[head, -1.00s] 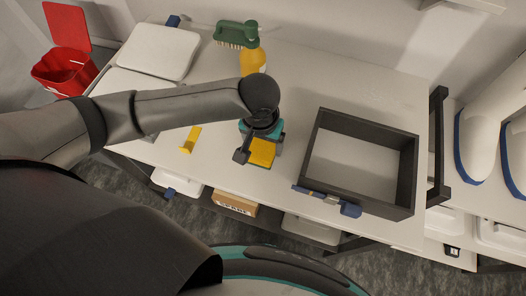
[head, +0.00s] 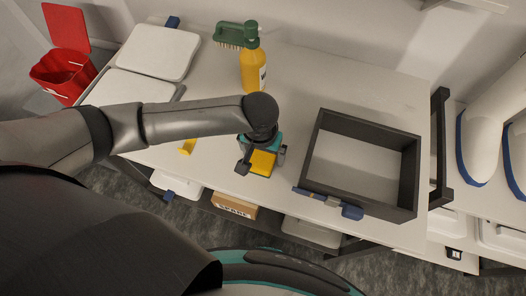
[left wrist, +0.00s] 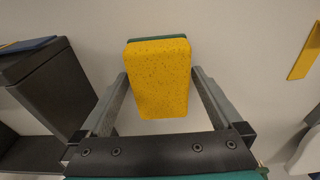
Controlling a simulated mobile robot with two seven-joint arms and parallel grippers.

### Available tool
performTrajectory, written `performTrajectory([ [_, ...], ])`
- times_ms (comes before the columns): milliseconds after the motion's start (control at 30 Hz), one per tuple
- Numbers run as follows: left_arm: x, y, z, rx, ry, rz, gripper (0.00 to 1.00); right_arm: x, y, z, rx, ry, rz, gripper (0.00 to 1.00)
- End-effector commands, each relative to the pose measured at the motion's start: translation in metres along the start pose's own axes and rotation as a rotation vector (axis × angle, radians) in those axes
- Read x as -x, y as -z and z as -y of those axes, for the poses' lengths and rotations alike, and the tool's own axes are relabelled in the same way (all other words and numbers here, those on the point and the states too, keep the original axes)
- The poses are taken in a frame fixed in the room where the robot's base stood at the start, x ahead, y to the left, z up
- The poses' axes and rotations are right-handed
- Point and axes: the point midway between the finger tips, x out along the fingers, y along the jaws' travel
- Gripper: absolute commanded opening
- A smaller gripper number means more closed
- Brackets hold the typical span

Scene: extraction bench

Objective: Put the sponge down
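The sponge is yellow with a green layer. It shows in the head view (head: 262,163) and large in the left wrist view (left wrist: 160,80). My left gripper (head: 260,158) points down over the bench (head: 300,75), near its front edge and left of the dark frame. In the left wrist view its two fingers (left wrist: 160,72) lie along both sides of the sponge, their tips close against it. The gripper appears shut on the sponge. Whether the sponge touches the bench is hard to tell. My right gripper is not in view.
A dark open frame (head: 408,180) stands to the right, with a blue-ended tool (head: 350,211) at its front edge. A yellow bottle (head: 253,72) and green brush (head: 229,33) stand behind. Pale trays (head: 158,52) are at left. A yellow piece (head: 187,147) lies left of the gripper.

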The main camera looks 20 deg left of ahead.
Motion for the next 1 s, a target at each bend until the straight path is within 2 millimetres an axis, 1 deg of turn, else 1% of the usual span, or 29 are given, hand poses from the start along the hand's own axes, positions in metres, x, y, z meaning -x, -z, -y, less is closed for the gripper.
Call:
performTrajectory([
  [167,0.002,0.001,0.000,0.000,0.000,-0.001,1.00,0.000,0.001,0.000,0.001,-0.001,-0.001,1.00],
  [267,0.010,0.001,-0.001,-0.001,-0.003,-0.002,1.00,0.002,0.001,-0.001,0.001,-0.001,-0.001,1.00],
  [367,0.028,0.002,-0.001,0.001,-0.003,-0.003,1.00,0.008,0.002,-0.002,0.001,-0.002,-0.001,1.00],
  [600,0.081,0.002,-0.001,0.000,-0.004,-0.003,1.00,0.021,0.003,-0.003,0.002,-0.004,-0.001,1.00],
  [700,0.100,0.001,0.000,0.000,-0.002,-0.002,1.00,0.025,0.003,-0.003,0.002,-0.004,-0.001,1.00],
  [833,0.115,0.001,0.000,0.001,-0.002,-0.002,1.00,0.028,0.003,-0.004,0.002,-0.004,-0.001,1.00],
  [1000,0.123,0.001,0.000,0.001,-0.001,0.000,1.00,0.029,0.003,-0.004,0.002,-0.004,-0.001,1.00],
])
